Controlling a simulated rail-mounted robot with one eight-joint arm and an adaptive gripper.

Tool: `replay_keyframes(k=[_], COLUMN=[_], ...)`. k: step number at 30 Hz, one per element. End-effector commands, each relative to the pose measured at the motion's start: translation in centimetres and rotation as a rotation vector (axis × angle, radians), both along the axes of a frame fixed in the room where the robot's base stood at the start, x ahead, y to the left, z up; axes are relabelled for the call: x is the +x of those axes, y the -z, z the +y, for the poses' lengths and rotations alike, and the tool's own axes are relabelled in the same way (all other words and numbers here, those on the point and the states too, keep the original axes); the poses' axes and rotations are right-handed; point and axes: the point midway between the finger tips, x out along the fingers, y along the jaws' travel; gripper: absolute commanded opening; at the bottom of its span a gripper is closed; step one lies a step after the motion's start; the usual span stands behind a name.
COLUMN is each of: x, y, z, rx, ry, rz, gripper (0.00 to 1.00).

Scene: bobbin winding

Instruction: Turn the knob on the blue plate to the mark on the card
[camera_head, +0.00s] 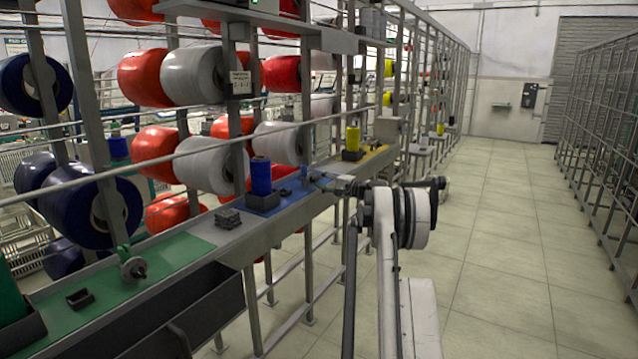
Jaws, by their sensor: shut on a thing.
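The blue plate (290,197) lies on the long grey shelf in the middle of the picture. My arm reaches in from the right, and my gripper (318,180) is at the right end of this plate. It is shut on the knob, which is mostly hidden by the fingers; the knob's pointing direction cannot be read. A white card (240,83) with dark print hangs on the rack above and left of the plate; its mark is too small to read.
A blue bobbin (261,176) stands in a dark holder on the plate. Dark stacked pieces (228,218) lie to its left. A green plate (190,250) with another knob (133,268) is nearer, a yellow plate (375,157) farther. The aisle floor at right is clear.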

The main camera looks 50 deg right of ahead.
Motion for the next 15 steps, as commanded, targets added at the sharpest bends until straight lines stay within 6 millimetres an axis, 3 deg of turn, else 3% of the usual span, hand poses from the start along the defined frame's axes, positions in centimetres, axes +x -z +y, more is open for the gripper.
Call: replay_keyframes(k=[4, 5, 8, 15], x=[0.14, 0.14, 0.13, 0.08], y=[-0.16, -0.16, -0.13, -0.06], z=[0.06, 0.06, 0.06, 0.03], rx=[0.0, 0.001, 0.001, 0.001], ry=[0.001, 0.001, 0.0, 0.0], rz=[-0.002, -0.002, -0.001, -0.001], gripper=[0.0, 0.13, 0.26, 0.27])
